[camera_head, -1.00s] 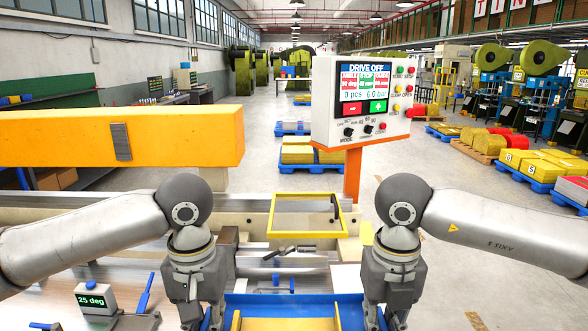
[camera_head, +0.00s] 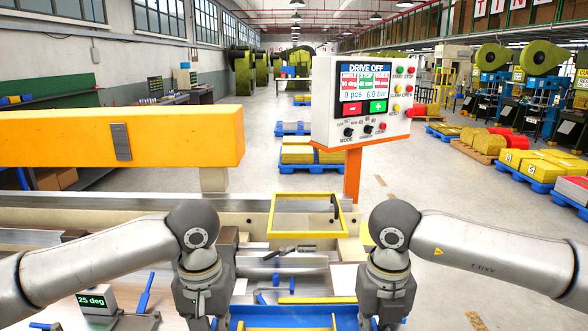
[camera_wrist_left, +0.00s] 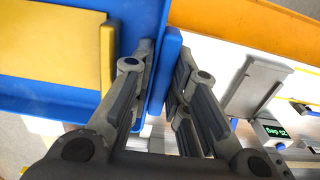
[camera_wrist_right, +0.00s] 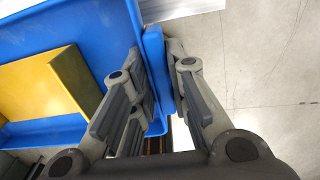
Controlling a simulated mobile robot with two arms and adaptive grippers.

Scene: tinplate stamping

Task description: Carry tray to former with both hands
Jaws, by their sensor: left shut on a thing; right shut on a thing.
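The blue tray (camera_head: 290,313) is at the bottom middle of the head view, cut off by the lower edge. A yellow block-like load (camera_wrist_left: 60,45) lies in it and also shows in the right wrist view (camera_wrist_right: 40,90). My left gripper (camera_wrist_left: 163,65) is shut on the tray's left wall (camera_wrist_left: 168,50). My right gripper (camera_wrist_right: 160,65) is shut on its right wall (camera_wrist_right: 154,50). In the head view, both grippers' fingertips are partly hidden at the lower edge. I cannot tell which machine is the former.
A steel-topped bench with a yellow frame (camera_head: 307,233) and blue-handled tools lies beyond the tray. A control panel (camera_head: 362,100) stands on an orange post behind it. A yellow beam (camera_head: 60,137) spans the left. A "25 deg" display (camera_head: 95,301) sits lower left. Open floor lies right.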

